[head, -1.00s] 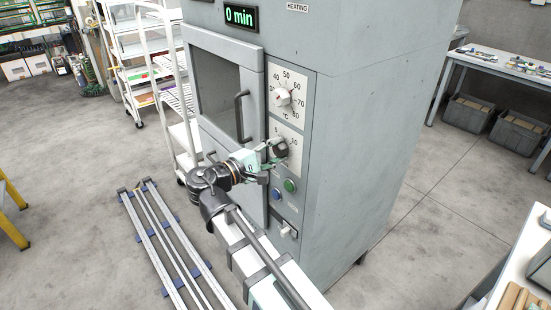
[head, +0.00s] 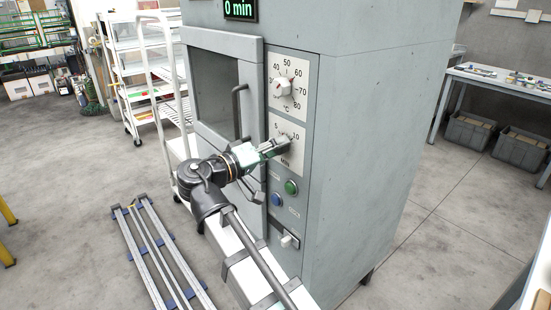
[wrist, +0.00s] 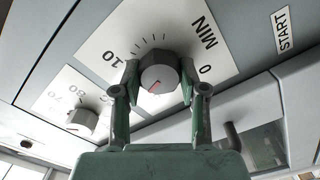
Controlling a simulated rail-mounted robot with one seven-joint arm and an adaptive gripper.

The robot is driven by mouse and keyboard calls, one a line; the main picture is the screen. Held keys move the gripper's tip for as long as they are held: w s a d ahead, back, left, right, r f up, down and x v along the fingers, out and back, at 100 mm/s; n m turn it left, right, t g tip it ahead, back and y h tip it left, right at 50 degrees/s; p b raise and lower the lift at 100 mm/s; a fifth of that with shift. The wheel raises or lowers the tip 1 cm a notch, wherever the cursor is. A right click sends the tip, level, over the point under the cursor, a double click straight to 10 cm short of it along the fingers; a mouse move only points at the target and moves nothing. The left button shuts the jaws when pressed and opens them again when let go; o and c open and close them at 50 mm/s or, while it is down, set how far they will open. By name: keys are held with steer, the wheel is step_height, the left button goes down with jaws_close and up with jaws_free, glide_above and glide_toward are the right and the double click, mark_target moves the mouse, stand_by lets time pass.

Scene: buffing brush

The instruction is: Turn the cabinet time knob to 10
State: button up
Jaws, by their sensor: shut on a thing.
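The grey time knob (wrist: 158,72) sits on a white dial plate (wrist: 88,43) on the cabinet front. The plate carries tick marks, 0, 10 and MIN. A red mark on the knob's face points to the lower left in the wrist view. My gripper (wrist: 158,80) has one finger on each side of the knob and is shut on it. In the head view my gripper (head: 283,145) covers most of the knob and the middle of the time dial (head: 301,152). The green display (head: 240,9) reads 0 min.
The temperature knob (head: 283,88) is just above the time dial. Green (head: 291,187) and blue (head: 277,200) buttons and a lower switch (head: 287,241) are below. A door handle (head: 238,112) stands out left of the dials. Open floor lies right of the cabinet.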

steer(key=shift+m+b, duration=5.7)
steer(key=shift+m, duration=0.2)
steer(key=o, duration=1.1)
steer(key=shift+o, duration=0.2)
steer(key=v, duration=1.2)
